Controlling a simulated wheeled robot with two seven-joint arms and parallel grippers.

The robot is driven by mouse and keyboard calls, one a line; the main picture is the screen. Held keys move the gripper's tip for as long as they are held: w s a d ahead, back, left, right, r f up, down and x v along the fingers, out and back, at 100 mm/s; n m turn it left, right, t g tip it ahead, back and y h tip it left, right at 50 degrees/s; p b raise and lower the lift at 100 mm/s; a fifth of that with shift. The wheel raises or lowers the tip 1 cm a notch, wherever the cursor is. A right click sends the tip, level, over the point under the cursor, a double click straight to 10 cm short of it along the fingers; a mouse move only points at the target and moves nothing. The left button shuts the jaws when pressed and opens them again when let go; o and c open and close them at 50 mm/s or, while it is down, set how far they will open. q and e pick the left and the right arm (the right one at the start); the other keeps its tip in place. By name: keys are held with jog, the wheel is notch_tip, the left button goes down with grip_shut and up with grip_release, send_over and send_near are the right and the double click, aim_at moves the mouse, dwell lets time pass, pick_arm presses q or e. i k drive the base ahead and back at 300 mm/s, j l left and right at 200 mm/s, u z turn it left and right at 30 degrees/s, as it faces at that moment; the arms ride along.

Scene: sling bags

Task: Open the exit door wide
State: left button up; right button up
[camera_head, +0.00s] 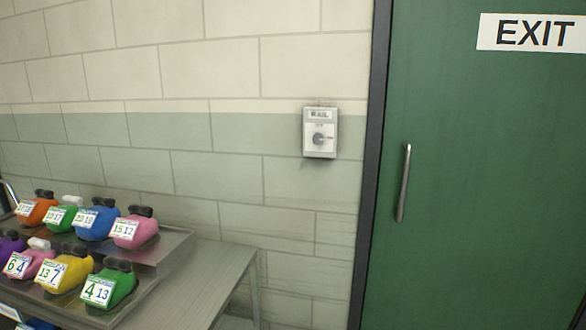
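The green exit door (480,190) fills the right side of the head view, with a white EXIT sign (531,33) near its top. It looks shut against its dark frame (369,170). A vertical metal handle (404,183) is on the door's left side, near the frame. Neither of my grippers shows in this view, and nothing touches the handle.
A grey wall box with a round knob (320,133) is left of the door frame. A metal table (205,285) at lower left holds trays of several colored, numbered sling bags (107,284).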

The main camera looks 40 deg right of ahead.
aim_at(479, 222)
jog(key=z, duration=2.6)
